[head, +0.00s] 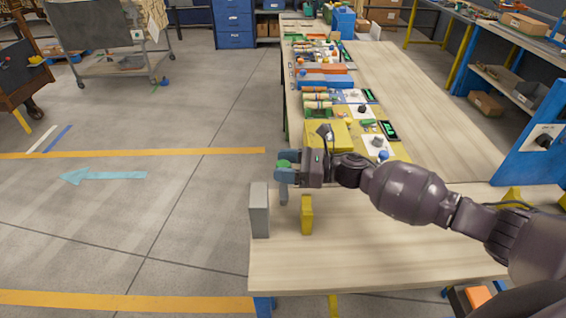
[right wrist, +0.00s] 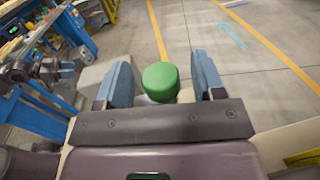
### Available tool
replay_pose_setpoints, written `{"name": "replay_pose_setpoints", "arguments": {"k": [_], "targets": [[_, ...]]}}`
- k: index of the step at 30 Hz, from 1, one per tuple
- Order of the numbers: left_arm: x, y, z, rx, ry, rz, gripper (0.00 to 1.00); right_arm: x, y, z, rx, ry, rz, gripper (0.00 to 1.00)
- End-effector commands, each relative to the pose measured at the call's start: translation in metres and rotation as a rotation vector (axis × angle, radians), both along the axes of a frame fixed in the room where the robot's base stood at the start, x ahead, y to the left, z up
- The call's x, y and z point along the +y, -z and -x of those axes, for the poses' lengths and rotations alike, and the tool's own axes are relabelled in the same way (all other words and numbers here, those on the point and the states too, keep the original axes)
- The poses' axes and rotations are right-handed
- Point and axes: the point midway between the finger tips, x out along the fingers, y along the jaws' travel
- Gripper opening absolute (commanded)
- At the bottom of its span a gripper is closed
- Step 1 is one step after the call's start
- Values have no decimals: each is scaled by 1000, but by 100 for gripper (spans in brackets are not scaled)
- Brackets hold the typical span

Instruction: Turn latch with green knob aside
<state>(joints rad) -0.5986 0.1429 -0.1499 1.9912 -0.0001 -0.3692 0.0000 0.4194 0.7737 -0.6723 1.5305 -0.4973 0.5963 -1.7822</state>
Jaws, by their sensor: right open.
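The green knob (right wrist: 160,82) sits between the two blue fingers of my right gripper (right wrist: 160,80) in the right wrist view, with a gap visible on both sides. In the head view the knob (head: 283,164) shows partly beside the fingers of my right gripper (head: 283,174), which is open at the table's left edge. A short grey upright piece (head: 284,194) shows just below the gripper. The rest of the latch is hidden by the gripper. My left gripper is not in the head view.
A tall grey block (head: 259,210) and a yellow block (head: 307,215) stand on the wooden table (head: 400,262), near the gripper. A yellow box (head: 324,135) and several small parts lie beyond the gripper.

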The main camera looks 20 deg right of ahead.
Motion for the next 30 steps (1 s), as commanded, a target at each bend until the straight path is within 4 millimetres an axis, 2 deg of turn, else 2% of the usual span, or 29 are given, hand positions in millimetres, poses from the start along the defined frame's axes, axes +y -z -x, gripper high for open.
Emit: {"name": "replay_pose_setpoints", "arguments": {"k": [11,23,24,30], "targets": [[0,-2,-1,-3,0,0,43,5,1,-2,1,0,0,62],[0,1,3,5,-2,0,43,5,1,-2,1,-1,0,3],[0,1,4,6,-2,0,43,5,1,-2,1,-1,0,0],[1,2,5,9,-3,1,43,8,1,-2,1,1,0,0]]}}
